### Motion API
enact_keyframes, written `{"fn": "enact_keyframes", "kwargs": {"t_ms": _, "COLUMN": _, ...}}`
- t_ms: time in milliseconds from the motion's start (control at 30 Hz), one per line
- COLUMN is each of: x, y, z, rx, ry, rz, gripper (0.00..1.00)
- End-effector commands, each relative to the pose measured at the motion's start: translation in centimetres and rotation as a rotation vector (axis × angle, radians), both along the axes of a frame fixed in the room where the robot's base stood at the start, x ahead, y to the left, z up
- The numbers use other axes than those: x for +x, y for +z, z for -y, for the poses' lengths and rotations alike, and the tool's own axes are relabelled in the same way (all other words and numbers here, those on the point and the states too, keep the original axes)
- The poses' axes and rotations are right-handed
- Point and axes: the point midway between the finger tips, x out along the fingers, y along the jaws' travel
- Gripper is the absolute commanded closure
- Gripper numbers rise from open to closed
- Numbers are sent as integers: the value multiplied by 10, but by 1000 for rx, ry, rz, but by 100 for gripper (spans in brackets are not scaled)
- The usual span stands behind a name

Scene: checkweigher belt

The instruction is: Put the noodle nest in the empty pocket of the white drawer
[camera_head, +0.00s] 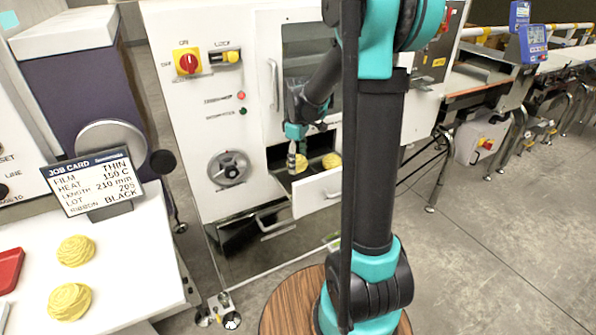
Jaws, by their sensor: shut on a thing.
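The white drawer (314,193) is pulled out of the machine front at the middle of the picture. My gripper (293,163) points down at the drawer's left part and is shut on a yellow noodle nest (301,163), seen small beside the fingers. Another yellow nest (331,160) lies in the drawer to the right. The drawer front and my arm hide much of the inside, so I cannot tell whether the held nest touches the pocket floor. Two more nests lie on the white table at left, one farther (76,251) and one nearer (69,301).
A job card (95,182) stands on the white table (125,285), with a red tray (10,270) at its left edge. The machine front has a door handle (273,85) and a round handwheel (229,168). A round wooden top (285,305) is near my arm's base.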

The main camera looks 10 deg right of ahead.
Motion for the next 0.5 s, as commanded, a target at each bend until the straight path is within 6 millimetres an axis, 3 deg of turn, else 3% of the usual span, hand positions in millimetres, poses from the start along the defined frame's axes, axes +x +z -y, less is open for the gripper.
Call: {"fn": "enact_keyframes", "kwargs": {"t_ms": 500, "x": 3, "y": -45, "z": 2, "rx": 0, "ry": 0, "rz": 0, "gripper": 69}}
